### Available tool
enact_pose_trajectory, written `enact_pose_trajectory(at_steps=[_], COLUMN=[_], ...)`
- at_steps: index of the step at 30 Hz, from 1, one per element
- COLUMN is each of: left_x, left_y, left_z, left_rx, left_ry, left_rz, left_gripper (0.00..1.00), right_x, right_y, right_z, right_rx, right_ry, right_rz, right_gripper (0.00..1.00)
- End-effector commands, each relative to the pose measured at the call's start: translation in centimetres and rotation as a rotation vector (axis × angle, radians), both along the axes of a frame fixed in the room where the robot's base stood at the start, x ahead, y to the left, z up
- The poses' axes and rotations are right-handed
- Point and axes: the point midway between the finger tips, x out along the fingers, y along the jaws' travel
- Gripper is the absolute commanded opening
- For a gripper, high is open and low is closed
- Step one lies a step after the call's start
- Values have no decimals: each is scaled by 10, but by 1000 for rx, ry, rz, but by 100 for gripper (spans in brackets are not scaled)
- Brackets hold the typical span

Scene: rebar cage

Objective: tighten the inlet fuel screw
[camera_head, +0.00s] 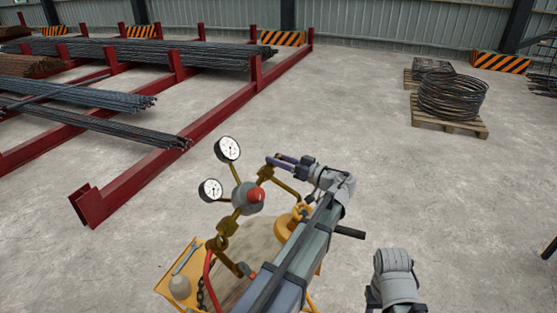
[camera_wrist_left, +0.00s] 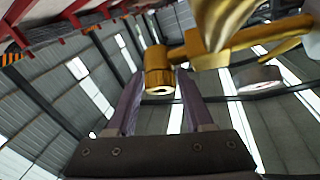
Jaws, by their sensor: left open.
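A brass regulator (camera_head: 230,222) with a red knob (camera_head: 257,194) and two white dial gauges (camera_head: 228,149) stands at the centre of the head view. A brass fitting at its right end (camera_head: 264,174), perhaps the inlet fuel screw, sits by the fingertips of my left gripper (camera_head: 276,160). In the left wrist view a round brass end (camera_wrist_left: 159,78) lies between the two purple fingers of my left gripper (camera_wrist_left: 157,92). The fingers are open, with visible gaps on both sides. Contact cannot be told. My right gripper is not visible; only part of my right arm shows.
A yellow tray (camera_head: 168,283) with a wrench (camera_head: 187,258) is below the regulator, beside a red hose (camera_head: 208,275). A red rack (camera_head: 180,150) of rebar fills the left. Wire coils (camera_head: 452,97) sit on a pallet at right. Open concrete floor lies between.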

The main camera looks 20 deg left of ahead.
Motion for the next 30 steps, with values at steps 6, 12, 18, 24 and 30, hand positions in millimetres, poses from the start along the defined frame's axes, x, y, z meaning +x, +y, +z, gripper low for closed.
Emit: enact_pose_trajectory(at_steps=[6,12,18,24,30], left_x=[0,0,0,0,0], left_y=[1,1,1,1,1], left_z=[0,0,0,0,0], left_rx=[0,0,0,0,0], left_ry=[0,0,0,0,5], left_rz=[-1,-1,-1,-1,-5], left_gripper=[52,35,12,0,0], right_x=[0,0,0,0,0], right_y=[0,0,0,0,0], right_z=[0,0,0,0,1], right_rx=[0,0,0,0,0], right_ry=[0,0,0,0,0], right_rz=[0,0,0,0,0], right_gripper=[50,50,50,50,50])
